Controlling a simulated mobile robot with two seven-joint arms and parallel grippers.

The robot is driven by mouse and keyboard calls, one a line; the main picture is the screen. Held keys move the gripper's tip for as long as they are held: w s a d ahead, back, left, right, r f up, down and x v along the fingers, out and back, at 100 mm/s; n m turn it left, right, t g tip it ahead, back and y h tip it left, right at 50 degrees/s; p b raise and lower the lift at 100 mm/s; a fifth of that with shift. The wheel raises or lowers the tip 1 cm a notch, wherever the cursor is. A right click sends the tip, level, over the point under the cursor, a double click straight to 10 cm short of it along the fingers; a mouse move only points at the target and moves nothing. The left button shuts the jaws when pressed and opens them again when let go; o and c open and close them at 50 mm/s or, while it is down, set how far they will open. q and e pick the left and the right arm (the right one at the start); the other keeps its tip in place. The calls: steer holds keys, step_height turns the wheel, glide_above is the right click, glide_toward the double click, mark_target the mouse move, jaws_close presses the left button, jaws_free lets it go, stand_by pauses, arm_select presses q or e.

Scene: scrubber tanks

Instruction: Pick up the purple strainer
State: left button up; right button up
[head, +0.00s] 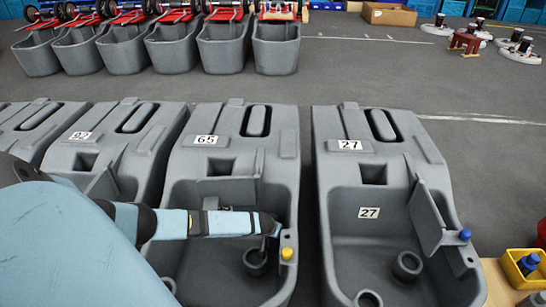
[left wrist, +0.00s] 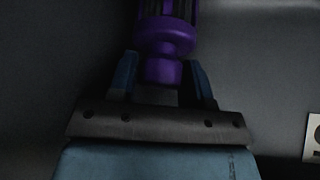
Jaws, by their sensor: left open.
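The purple strainer (left wrist: 166,38) shows at the top of the left wrist view, with a ribbed or slotted upper part, a round collar and a narrower knob below. My left gripper (left wrist: 162,62) is open, with one blue finger on each side of the knob. Whether the fingers touch it cannot be told. In the head view my left gripper (head: 274,230) reaches into the grey tank marked 65 (head: 286,145), near its right wall. The strainer cannot be made out there. My right gripper is not in view.
A round grey port (head: 255,262) stands on the tank floor. Tank 27 (head: 330,150) stands to the right across a narrow gap. A yellow bin (head: 520,265) is at the far right.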

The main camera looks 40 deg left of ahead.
arm_select(q)
steer(key=c, duration=0.8)
steer(key=shift+r, duration=0.1)
